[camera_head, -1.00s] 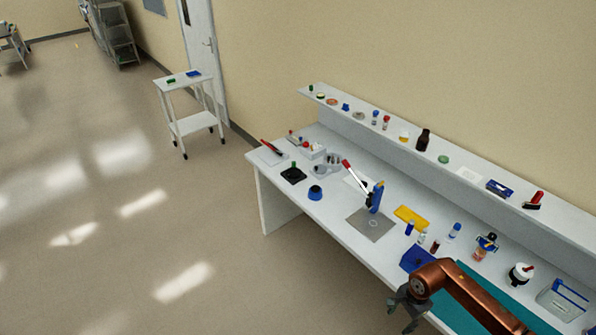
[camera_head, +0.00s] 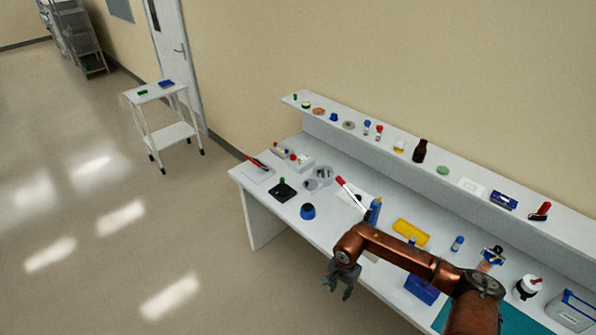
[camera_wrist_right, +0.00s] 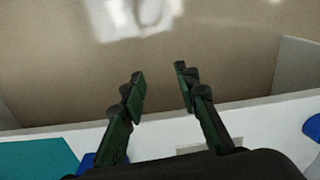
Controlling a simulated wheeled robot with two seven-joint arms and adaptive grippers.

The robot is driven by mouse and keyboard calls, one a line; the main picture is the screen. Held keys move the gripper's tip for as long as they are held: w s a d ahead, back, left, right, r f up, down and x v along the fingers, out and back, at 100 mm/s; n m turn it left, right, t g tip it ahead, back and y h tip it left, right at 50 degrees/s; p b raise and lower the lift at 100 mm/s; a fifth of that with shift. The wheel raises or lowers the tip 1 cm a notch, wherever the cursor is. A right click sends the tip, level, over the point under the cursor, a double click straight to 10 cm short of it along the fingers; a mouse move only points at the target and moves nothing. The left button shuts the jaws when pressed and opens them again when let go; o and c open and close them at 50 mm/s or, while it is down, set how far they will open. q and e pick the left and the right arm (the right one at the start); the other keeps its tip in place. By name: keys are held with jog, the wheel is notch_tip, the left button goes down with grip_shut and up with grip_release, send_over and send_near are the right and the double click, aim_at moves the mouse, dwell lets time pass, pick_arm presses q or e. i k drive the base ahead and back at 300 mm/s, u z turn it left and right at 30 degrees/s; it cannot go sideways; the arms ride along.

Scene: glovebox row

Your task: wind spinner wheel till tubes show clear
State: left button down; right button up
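My right gripper (camera_head: 340,284) hangs in front of the bench's front edge in the head view, below my copper-coloured arm. In the right wrist view (camera_wrist_right: 160,88) its two dark fingers are apart with nothing between them. A small grey device with round parts (camera_head: 312,184), possibly the spinner, stands towards the left end of the bench. It is too small for me to make out a wheel or the state of any tubes. The right gripper is well apart from it. My left gripper is not in view.
On the white bench (camera_head: 268,216) are a blue-and-black round item (camera_head: 308,211), a black square base (camera_head: 283,191), a red-handled lever (camera_head: 352,193) and a yellow tray (camera_head: 411,232). A blue bin (camera_head: 421,289) sits near my arm. A small cart (camera_head: 172,135) stands beyond; the floor is open at left.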

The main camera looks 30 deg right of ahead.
aim_at(310, 184)
jog(key=z, duration=0.05)
jog(key=i, duration=1.85)
jog(key=z, duration=2.55)
jog(key=i, duration=0.8)
jog(key=u, duration=2.7)
